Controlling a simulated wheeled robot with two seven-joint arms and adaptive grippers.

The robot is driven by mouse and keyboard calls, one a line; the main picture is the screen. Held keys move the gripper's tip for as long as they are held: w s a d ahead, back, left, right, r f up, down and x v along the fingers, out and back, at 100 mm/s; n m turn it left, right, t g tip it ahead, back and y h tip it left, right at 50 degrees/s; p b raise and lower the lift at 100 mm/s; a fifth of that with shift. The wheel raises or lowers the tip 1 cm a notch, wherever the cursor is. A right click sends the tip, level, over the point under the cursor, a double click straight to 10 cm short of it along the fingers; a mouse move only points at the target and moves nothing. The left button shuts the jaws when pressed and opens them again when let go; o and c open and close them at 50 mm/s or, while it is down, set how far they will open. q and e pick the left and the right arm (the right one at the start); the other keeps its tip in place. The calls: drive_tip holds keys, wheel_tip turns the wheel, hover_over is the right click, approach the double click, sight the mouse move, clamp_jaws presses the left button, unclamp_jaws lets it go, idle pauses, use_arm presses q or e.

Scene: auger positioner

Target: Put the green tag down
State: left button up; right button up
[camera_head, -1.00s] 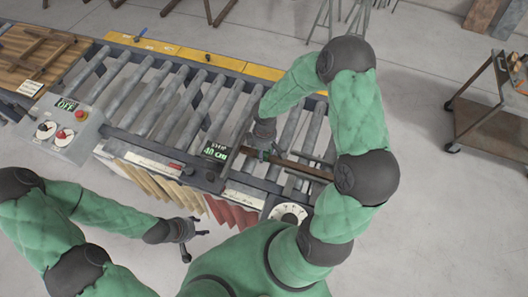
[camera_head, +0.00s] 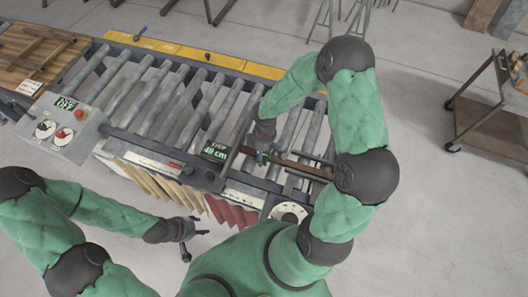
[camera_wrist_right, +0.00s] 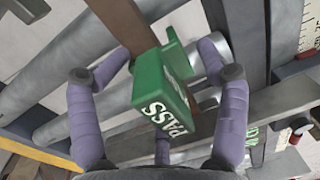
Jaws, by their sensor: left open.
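The green tag (camera_wrist_right: 166,92), a folded block with white PASS lettering, is between the fingers of my right gripper (camera_wrist_right: 168,50) in the right wrist view. It is over or against a brown bar, and I cannot tell if it rests on it. Purple-grey fingers curl in on both sides, with a small gap at the right. Whether they touch the tag is unclear. In the head view my right gripper (camera_head: 264,140) is above the brown bar (camera_head: 303,169), with a bit of the tag (camera_head: 263,158) below it. My left gripper (camera_head: 196,239) is open and empty over the floor.
The roller conveyor (camera_head: 187,108) runs across the left and middle, with a yellow far edge. A control box (camera_head: 56,127) with knobs and a red button stands at left. A display (camera_head: 215,152) reads 40 cm. A dial (camera_head: 289,212) is near my body. A cart (camera_head: 490,120) stands at right.

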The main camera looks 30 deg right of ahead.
wheel_tip(320, 180, up, 13)
drive_tip(key=shift+w+d+p, duration=0.35)
drive_tip(key=shift+w, duration=0.05)
idle(0.6)
